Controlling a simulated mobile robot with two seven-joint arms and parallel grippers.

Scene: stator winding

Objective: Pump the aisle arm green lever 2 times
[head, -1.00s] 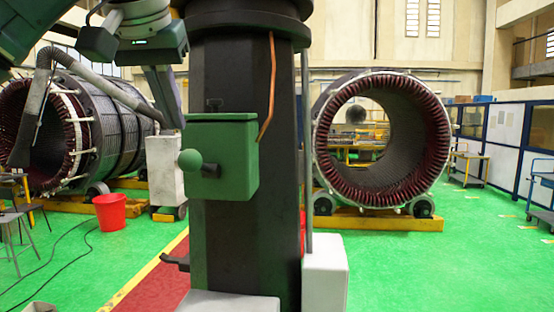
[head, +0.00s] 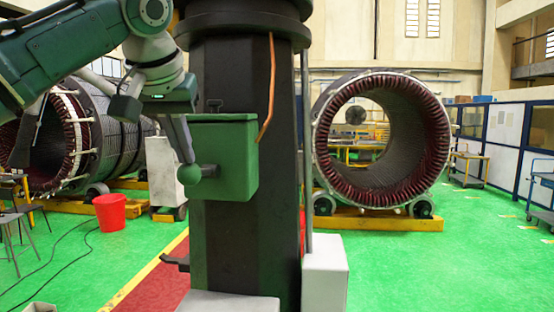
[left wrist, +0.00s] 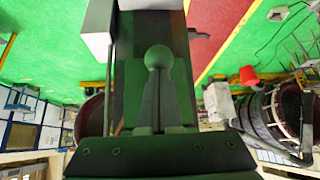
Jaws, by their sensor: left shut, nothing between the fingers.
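The green lever, with its round green knob (head: 189,174), sticks out to the left of a green box (head: 232,158) on a dark column. The lever's short dark stem (head: 210,171) joins knob and box. My left gripper (head: 187,160) comes down from the upper left. It is shut and empty, and its fingertips meet the top of the knob. In the left wrist view the knob (left wrist: 159,57) shows just beyond the tips of my left gripper (left wrist: 159,72). My right gripper is in neither view.
The dark column (head: 245,255) fills the middle, with a copper pipe (head: 270,85) on it. A stator (head: 330,180) stands behind on the right, another (head: 110,130) on the left. A red bucket (head: 110,212) stands on the floor. The green floor at right is mostly clear.

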